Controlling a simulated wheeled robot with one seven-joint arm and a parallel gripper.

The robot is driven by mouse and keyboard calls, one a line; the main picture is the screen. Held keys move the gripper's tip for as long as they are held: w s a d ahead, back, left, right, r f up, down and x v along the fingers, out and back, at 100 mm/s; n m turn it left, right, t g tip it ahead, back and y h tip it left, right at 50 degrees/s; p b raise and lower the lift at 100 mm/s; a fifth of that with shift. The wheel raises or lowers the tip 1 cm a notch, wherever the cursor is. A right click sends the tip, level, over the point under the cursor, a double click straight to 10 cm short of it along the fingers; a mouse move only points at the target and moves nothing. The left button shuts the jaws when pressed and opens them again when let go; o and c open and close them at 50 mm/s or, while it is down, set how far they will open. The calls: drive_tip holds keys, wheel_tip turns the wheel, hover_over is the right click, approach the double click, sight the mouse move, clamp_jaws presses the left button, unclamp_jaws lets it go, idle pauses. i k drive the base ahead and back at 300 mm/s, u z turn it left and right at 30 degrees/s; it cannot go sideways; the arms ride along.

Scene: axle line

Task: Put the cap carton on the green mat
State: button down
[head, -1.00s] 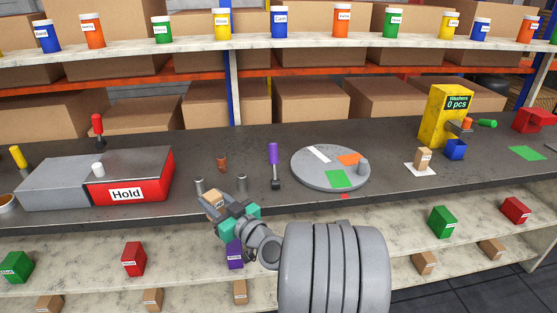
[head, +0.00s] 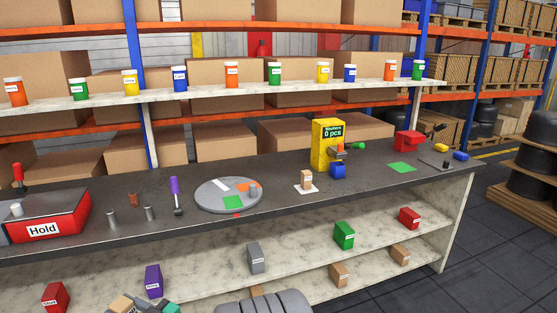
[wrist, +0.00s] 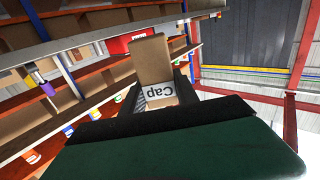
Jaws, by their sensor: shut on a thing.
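The cap carton (wrist: 152,62) is a small brown box with a white "Cap" label in the wrist view. My gripper (wrist: 162,92) is shut on it. In the head view the carton (head: 122,304) and my gripper show at the bottom edge, left of the middle, in front of the bench and partly cut off. The green mat (head: 401,167) lies flat and bare on the bench top at the right, far from my gripper.
A turntable (head: 210,200) with white, orange and green patches is on the bench (head: 270,200). A red bin (head: 409,140) stands behind the green mat.

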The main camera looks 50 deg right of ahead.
sight(409, 168)
drive_tip(key=z, duration=3.55)
drive_tip(key=i, duration=3)
drive_tip(key=u, duration=3.05)
drive_tip(key=i, duration=0.5)
drive_tip(key=u, duration=0.05)
